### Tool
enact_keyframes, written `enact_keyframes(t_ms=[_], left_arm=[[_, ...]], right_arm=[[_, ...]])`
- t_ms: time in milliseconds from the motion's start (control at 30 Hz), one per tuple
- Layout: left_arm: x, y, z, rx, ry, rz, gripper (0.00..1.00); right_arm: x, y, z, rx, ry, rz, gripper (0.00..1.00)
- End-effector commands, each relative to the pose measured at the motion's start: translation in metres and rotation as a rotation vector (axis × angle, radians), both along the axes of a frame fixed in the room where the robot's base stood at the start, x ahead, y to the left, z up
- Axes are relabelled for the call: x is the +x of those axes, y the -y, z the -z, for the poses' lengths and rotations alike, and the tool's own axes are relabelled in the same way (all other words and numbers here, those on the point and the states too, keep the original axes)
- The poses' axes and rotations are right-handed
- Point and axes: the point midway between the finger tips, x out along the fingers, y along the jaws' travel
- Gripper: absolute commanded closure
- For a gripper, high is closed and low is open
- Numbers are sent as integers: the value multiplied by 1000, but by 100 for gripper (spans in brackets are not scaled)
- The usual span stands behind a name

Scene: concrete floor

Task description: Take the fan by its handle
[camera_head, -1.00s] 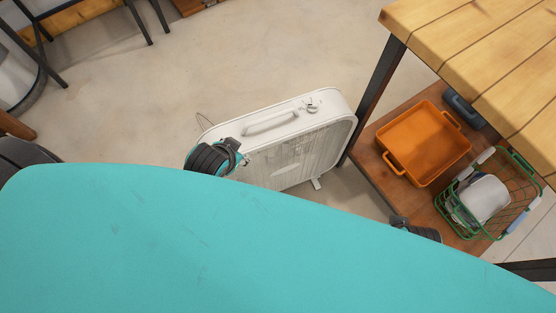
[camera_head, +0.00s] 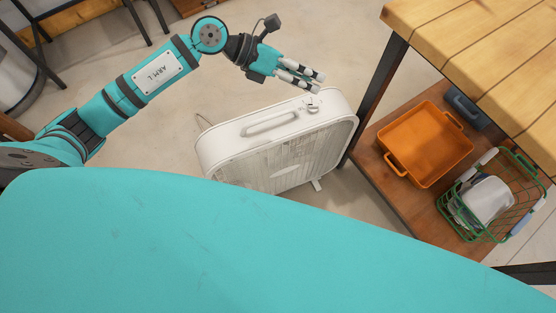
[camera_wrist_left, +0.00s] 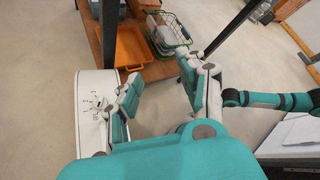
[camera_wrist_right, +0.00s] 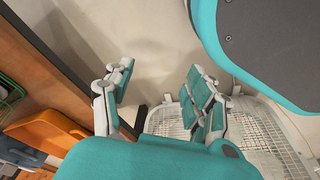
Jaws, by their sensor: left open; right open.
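The white box fan (camera_head: 285,150) stands upright on the floor, with its handle (camera_head: 270,122) and a knob on the top face. My left gripper (camera_head: 302,78) is open and empty, above and behind the fan's top near the knob end, apart from the handle. In the left wrist view the gripper's fingers (camera_wrist_left: 165,97) are spread, with the fan's top and knob (camera_wrist_left: 97,102) at the left. My right gripper (camera_wrist_right: 160,98) is open and empty in the right wrist view, with the fan's grille (camera_wrist_right: 265,130) beyond and beside its fingers. The head view does not show the right gripper.
A wooden table (camera_head: 480,45) stands at the right, its dark leg close to the fan. Its lower shelf (camera_head: 425,215) holds an orange tray (camera_head: 387,150) and a green wire basket (camera_head: 533,165). Open concrete floor (camera_head: 150,95) lies behind and left of the fan.

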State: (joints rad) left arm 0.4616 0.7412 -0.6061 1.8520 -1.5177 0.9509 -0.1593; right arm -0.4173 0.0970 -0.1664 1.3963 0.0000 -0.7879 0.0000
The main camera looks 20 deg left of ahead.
Motion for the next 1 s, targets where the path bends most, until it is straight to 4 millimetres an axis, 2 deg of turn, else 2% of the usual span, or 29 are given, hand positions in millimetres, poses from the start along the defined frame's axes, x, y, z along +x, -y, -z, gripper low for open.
enact_keyframes(t_ms=[33,100,200,333,433,800,1000], left_arm=[[4,-27,16,164,18,42,59],[6,-62,33,351,17,84,59],[8,-104,45,541,-1,112,59],[9,-129,53,654,-19,125,59],[10,-128,66,671,-26,129,59],[18,-94,137,665,-25,128,59],[22,-85,158,666,-22,126,59]], right_arm=[[-6,1,11,-1,-7,-1,44],[-12,2,22,-1,-11,-2,44],[-19,3,32,-2,-15,-4,44],[-22,3,37,-2,-16,-4,44],[-21,3,36,-1,-14,-4,44],[-7,1,23,0,-3,-1,44],[-2,0,16,0,1,0,44]])
